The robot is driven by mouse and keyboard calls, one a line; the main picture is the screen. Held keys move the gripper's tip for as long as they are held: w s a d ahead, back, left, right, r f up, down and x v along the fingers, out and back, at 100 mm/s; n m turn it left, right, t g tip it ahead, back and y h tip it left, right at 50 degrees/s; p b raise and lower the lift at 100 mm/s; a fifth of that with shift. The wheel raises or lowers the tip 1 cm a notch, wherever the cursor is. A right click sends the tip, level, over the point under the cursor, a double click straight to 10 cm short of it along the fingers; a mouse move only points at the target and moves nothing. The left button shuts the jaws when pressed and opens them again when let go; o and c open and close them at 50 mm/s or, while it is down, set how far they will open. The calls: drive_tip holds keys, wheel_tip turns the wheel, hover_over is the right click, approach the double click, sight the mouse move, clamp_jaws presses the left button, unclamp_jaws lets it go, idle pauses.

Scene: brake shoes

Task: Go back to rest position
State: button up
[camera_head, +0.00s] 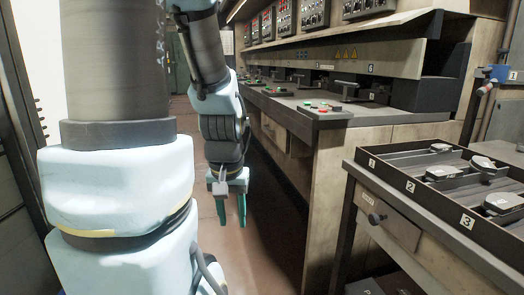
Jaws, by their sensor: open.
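My gripper (231,210) hangs down in the middle of the head view, left of the workbenches. Its two green fingers are apart and nothing shows between them. It is over the open floor and touches no bench. My arm is folded close to my column on the left. Several grey brake shoes (503,202) lie in a dark tray at the right, well away from my gripper.
The dark tray (408,202) has compartments labelled 1, 2 and 3 and sits on a wooden drawer table (400,235). A long workbench (335,165) with buttons and control panels runs behind. The brown floor (265,235) near my gripper is clear.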

wheel_tip(320, 180, up, 18)
drive_tip(key=p, duration=1.7)
